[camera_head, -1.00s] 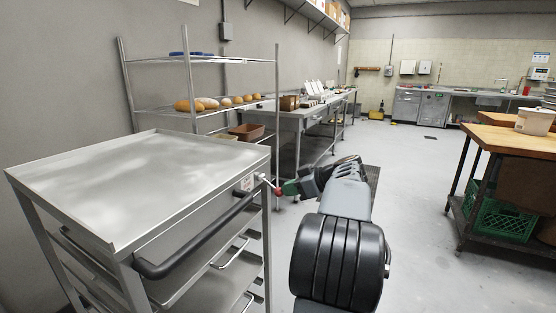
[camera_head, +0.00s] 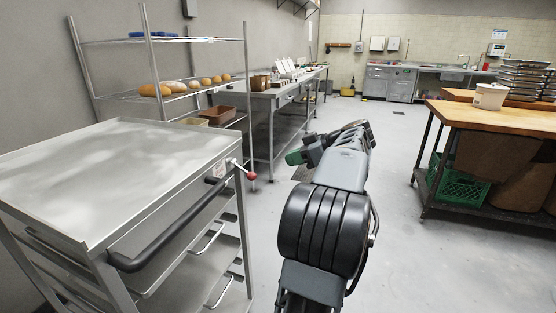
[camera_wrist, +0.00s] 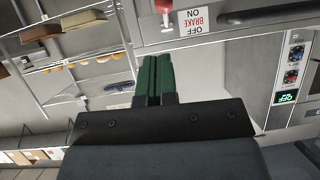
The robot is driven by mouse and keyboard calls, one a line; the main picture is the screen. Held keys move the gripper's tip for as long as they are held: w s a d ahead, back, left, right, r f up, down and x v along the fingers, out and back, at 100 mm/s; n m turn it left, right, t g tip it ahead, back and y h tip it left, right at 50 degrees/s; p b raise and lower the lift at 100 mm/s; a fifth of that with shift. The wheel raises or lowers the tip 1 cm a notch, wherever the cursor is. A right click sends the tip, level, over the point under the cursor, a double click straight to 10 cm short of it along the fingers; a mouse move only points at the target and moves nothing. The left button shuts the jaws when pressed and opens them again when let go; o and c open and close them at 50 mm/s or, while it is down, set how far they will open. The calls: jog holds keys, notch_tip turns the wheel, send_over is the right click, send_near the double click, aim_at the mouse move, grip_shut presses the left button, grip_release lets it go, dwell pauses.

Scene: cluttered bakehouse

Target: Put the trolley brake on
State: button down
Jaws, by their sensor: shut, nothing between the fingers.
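The steel trolley (camera_head: 110,185) stands at the left with a black push handle (camera_head: 180,232). Its brake lever ends in a red knob (camera_head: 252,176) and slants down to the right from the corner post. Beside it is a brake label (camera_head: 221,168). In the wrist view the red knob (camera_wrist: 163,6) shows at the top edge, beside the ON end of the brake label (camera_wrist: 194,21). My gripper (camera_head: 294,158) is shut and empty, its green fingertips right of the knob with a clear gap. The closed green fingers (camera_wrist: 154,75) also show in the wrist view.
A wire rack (camera_head: 170,90) with loaves stands behind the trolley, beside a long steel bench (camera_head: 285,92). A wooden-topped table (camera_head: 460,115) with a green crate (camera_head: 462,182) below is at the right. The floor between is clear.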

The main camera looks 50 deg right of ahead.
jog(key=shift+v, duration=1.45)
jog(key=shift+f, duration=0.1)
